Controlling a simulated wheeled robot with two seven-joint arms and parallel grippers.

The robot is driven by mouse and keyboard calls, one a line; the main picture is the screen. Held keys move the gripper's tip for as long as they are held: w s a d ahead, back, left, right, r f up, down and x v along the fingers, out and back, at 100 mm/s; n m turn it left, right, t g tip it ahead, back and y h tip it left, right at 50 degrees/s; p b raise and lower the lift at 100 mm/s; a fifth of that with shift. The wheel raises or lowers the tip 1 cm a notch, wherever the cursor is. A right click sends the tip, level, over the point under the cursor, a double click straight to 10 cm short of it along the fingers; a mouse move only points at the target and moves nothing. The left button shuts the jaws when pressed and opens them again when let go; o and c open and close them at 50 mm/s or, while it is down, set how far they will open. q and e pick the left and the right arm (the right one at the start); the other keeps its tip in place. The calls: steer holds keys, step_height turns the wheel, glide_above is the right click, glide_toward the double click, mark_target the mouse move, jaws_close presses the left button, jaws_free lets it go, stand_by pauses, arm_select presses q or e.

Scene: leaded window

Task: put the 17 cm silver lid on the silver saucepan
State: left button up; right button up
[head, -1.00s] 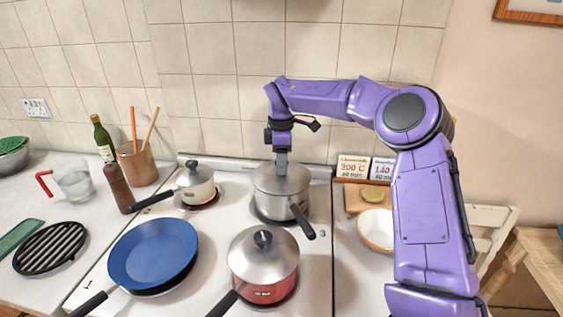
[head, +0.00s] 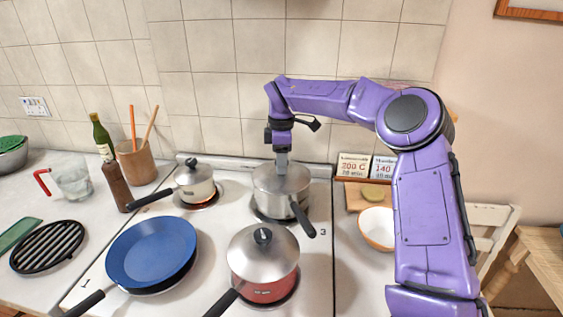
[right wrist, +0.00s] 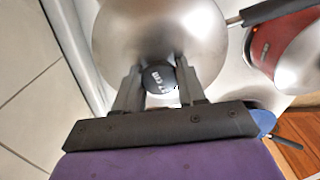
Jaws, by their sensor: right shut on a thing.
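The silver saucepan (head: 279,205) stands on the back right burner, its dark handle pointing to the front right. The silver lid (right wrist: 130,38) covers the saucepan's top and looks level in the head view. I see no clear gap between lid and rim, but the arm hides part of the edge. My right gripper (head: 282,170) points straight down over the lid. In the right wrist view its fingers are shut on the lid's black knob (right wrist: 160,80), which bears a white size mark. My left gripper is not in view.
A red saucepan (head: 265,290) with a silver lid stands just in front. A small lidded saucepan (head: 194,187) stands at the back left, a blue frying pan (head: 151,250) at the front left. A white bowl (head: 377,228) and timer signs (head: 354,166) are to the right.

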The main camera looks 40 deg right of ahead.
steer(key=o, duration=1.8)
steer(key=shift+r, duration=0.15)
steer(key=shift+r+p, duration=2.15)
steer(key=shift+r, duration=1.3)
